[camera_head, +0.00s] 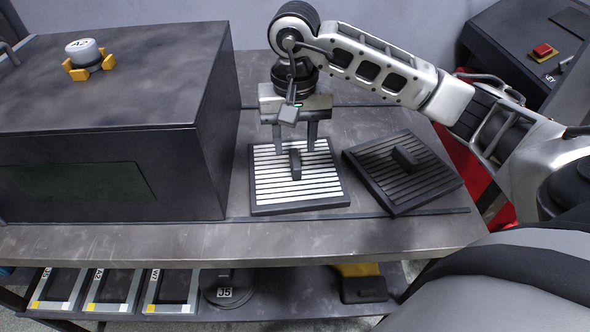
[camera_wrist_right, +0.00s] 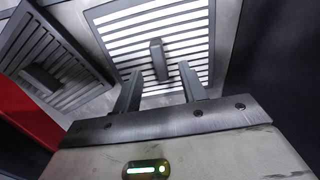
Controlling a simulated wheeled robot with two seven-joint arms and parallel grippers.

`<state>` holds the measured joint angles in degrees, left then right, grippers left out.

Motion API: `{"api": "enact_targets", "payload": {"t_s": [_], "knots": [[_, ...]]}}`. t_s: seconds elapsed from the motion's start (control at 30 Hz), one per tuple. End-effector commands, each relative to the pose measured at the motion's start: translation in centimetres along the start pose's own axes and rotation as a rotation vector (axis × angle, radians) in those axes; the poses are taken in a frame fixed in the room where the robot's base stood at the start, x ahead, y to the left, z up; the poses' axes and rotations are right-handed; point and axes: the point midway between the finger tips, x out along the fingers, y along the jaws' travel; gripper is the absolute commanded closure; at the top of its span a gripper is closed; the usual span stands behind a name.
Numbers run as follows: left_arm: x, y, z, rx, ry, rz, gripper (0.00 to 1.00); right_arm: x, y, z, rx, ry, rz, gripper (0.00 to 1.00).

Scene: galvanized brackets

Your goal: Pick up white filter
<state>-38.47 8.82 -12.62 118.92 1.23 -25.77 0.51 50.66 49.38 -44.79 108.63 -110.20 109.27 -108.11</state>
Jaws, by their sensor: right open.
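The white filter (camera_head: 298,182) lies flat on the bench, a square dark frame with white slats and a raised dark handle in its middle. My right gripper (camera_head: 295,150) is open above its far part, pointing down, with the handle just in front of the fingers in the head view. In the right wrist view the white filter (camera_wrist_right: 185,32) fills the top middle, and its handle stands beyond and between the fingertips of my right gripper (camera_wrist_right: 160,82). The fingers are apart from the handle. My left gripper is not in view.
A dark filter (camera_head: 430,180) lies tilted on the bench just right of the white one. A large dark box (camera_head: 215,120) stands close on the left, with a white knob in a yellow holder (camera_head: 88,60) on top. A lower shelf holds several trays (camera_head: 112,290).

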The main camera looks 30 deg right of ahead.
Motion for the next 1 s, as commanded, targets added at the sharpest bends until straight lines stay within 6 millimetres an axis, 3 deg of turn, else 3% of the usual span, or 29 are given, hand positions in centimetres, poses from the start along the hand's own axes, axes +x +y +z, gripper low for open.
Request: {"api": "enact_targets", "payload": {"t_s": [0.3,0.57,0.6,0.73,1.0], "knots": [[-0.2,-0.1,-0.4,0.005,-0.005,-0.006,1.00,4.3,0.1,-0.2,0.000,-0.004,0.001,0.58],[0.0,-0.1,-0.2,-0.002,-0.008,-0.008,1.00,4.8,0.1,-0.3,-0.002,-0.002,0.001,0.58],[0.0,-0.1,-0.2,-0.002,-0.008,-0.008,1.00,4.7,0.1,-0.3,-0.001,-0.002,0.001,0.61],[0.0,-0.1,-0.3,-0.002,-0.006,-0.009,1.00,4.7,0.1,-0.3,-0.001,-0.002,0.001,0.97],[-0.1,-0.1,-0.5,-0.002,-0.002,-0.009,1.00,4.6,0.1,-0.3,-0.001,0.000,0.000,1.00]]}}
